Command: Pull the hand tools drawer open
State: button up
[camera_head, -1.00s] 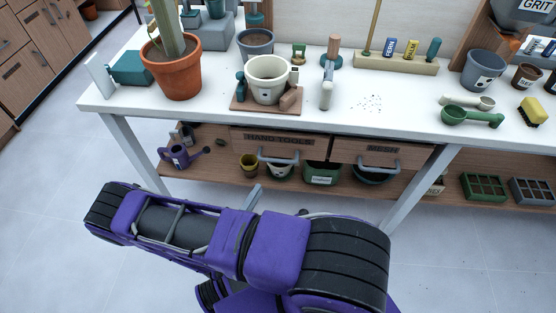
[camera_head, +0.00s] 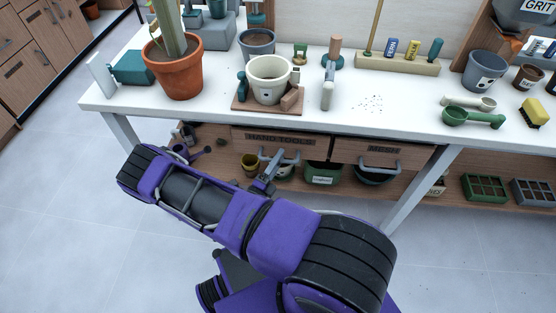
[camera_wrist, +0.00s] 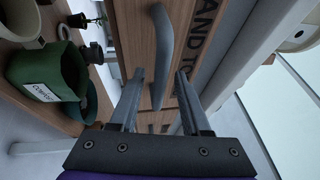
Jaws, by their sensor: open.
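The hand tools drawer (camera_head: 279,138) is a wooden front under the white bench top, and it looks closed. Its grey bar handle (camera_head: 291,161) sticks out below the label. In the wrist view the handle (camera_wrist: 164,45) stands upright in the picture, in front of the wooden face with part of its lettering showing. My gripper (camera_head: 266,181) is at the handle's left part in the head view. In the wrist view my gripper (camera_wrist: 160,77) is open, with the handle seen between its two fingers. I cannot tell whether either finger touches it.
A second drawer (camera_head: 385,150) with a similar handle is to the right. A table leg (camera_head: 409,200) is at the right. The floor in front is clear.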

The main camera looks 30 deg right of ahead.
grip_shut()
dwell(1.3)
